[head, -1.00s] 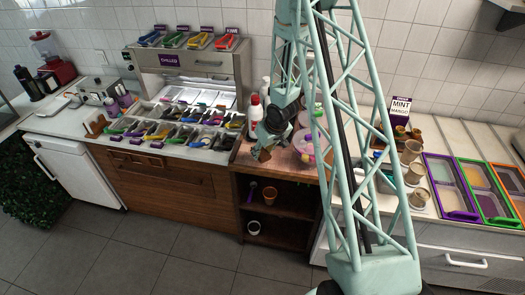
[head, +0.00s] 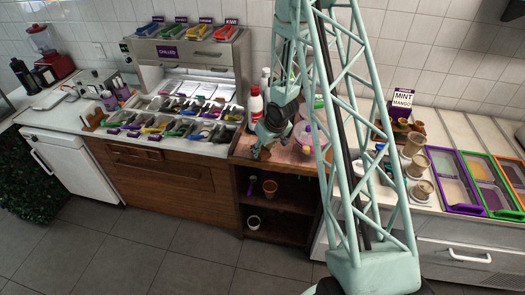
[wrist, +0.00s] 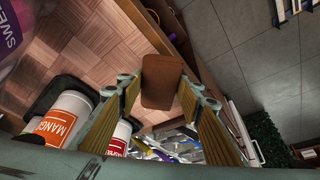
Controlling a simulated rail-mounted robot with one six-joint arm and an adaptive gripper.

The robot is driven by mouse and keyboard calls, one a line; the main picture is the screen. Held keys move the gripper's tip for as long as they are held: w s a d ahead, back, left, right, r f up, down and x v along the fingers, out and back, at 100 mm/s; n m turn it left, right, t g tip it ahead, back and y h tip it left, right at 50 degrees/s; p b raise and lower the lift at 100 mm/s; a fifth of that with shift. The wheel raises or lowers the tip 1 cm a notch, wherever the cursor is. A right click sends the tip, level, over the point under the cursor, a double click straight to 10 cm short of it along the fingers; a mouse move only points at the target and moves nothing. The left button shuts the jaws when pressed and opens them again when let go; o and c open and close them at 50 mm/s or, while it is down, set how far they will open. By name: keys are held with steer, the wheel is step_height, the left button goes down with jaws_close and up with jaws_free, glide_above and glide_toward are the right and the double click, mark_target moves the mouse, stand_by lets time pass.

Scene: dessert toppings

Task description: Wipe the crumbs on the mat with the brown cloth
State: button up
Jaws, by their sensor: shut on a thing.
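My gripper (wrist: 160,98) is shut on the brown cloth (wrist: 162,82), a small rounded brown piece between its yellow-padded fingers. In the head view my gripper (head: 262,147) is low over the left part of the wooden counter top. The cloth is barely visible there. In the wrist view the cloth is over the edge of the checkered wood surface (wrist: 85,40); I cannot tell whether it touches it. I cannot make out the mat or any crumbs for certain.
Sauce bottles (wrist: 62,118) stand in a dark holder close to my gripper. A clear tub with a purple label (head: 303,132) is to the right. The topping station (head: 185,120) is to the left. Open shelves (head: 280,200) lie below the counter.

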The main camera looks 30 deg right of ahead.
mark_target(264, 148)
steer(key=shift+f+b, duration=0.8)
steer(key=shift+f, duration=0.2)
stand_by(1.2)
steer(key=shift+w+d+r+p, duration=0.2)
steer(key=shift+w+d+p, duration=0.75)
steer(key=shift+p, duration=0.75)
steer(key=shift+w+d+p, duration=0.25)
steer(key=shift+w+p, duration=0.1)
steer(key=shift+p, duration=0.2)
steer(key=shift+w+f, duration=0.1)
steer(key=shift+w+d+p, duration=0.5)
steer(key=shift+w+d, duration=0.05)
steer(key=shift+w+d+f, duration=0.15)
steer(key=shift+w+d, duration=0.45)
steer(key=shift+w, duration=0.1)
steer(key=shift+w+d, duration=0.1)
